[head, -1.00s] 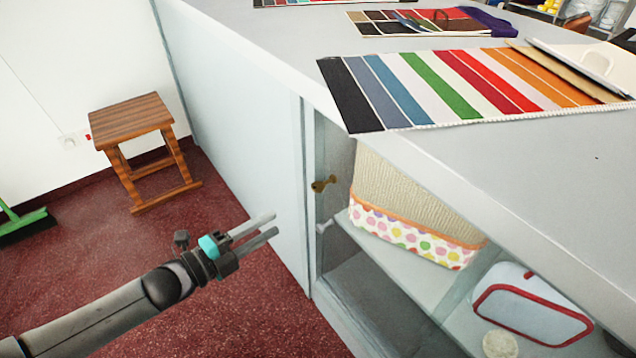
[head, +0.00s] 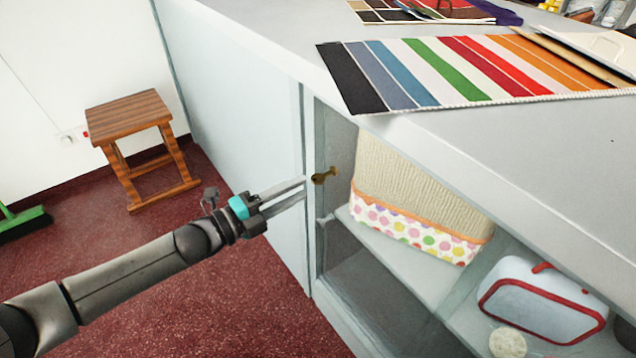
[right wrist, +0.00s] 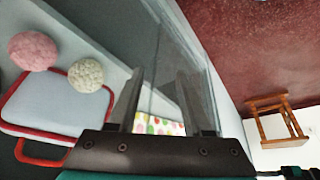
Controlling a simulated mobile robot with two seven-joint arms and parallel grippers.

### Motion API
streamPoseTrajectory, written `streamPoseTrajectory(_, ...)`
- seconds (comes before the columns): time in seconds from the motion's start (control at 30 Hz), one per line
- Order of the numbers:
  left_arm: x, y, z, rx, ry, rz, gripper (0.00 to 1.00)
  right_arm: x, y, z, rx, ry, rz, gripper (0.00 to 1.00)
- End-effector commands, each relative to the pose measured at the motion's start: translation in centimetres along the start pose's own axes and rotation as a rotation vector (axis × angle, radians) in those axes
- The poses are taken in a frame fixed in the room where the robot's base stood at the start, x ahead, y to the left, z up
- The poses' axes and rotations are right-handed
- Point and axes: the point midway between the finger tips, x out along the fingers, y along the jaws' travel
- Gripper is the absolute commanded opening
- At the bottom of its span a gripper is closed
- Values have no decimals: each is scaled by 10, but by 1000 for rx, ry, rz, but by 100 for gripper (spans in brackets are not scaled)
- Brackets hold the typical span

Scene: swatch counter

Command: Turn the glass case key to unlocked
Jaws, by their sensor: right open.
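My right gripper (right wrist: 160,75) is open and empty in the right wrist view, in front of the glass.
Inside the case are a woven basket with dotted trim (head: 415,225), a white case with red edging (head: 540,305) and a pale round ball (head: 507,342). Striped swatches (head: 450,75) lie on the counter. A wooden stool (head: 130,115) stands at left; the red floor between is clear.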

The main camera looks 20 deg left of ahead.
Motion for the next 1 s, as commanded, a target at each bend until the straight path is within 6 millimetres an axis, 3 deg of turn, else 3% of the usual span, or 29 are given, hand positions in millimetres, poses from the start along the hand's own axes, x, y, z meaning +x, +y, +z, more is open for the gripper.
streamPoseTrajectory(0.07,13,0,0,2,1,-4,38,-7,0,-2,0,15,1,50)
streamPoseTrajectory(0.23,37,1,0,3,1,-3,38,-2,-10,-15,-11,119,-25,50)
streamPoseTrajectory(0.4,49,1,0,0,0,-2,38,5,-19,-26,-16,200,-48,50)
streamPoseTrajectory(1.0,60,0,0,0,-1,0,38,9,-28,-36,-19,280,-70,50)
